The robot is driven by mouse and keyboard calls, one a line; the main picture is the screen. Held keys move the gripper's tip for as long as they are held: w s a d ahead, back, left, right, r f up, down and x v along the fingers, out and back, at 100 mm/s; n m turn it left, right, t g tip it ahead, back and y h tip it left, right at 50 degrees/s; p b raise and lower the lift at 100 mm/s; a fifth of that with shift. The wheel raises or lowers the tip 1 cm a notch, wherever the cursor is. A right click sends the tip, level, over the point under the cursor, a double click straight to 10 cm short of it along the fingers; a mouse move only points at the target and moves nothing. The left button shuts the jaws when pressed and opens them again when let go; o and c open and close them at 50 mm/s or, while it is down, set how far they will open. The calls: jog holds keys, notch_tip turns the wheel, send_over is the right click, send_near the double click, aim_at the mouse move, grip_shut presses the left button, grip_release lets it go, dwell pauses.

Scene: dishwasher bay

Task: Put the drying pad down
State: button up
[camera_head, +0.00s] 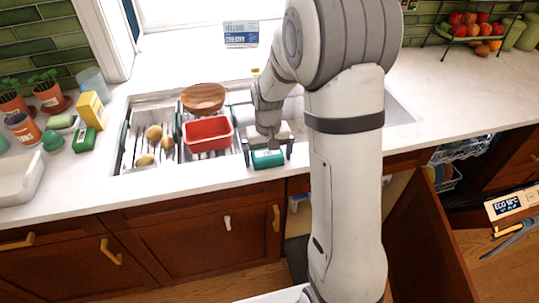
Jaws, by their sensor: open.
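My gripper (267,152) points down at the front edge of the counter, just right of the drying rack. Its two fingers are apart, one on each side of a small teal-green block (268,160) with a pale mark on it. The block is at the counter's front edge; I cannot tell whether the fingers touch it. I cannot tell whether this block is the drying pad, and no other thing is clearly a drying pad. My arm hides part of the sink and counter.
A red tub (208,133), a wooden bowl (203,97) and several potatoes (154,132) sit on the rack. A yellow box (92,111) and plant pots (50,95) stand left. A fruit basket (466,32) stands back right. The right counter (465,85) is clear. An open dishwasher (510,205) is below.

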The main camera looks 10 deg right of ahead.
aim_at(268, 155)
notch_tip(268, 155, up, 12)
jog(key=s+r+t, duration=0.2)
jog(key=s+t, duration=0.1)
jog(key=s, duration=1.8)
jog(key=shift+d+r, duration=0.2)
jog(key=shift+d, duration=0.15)
jog(key=shift+c, duration=0.2)
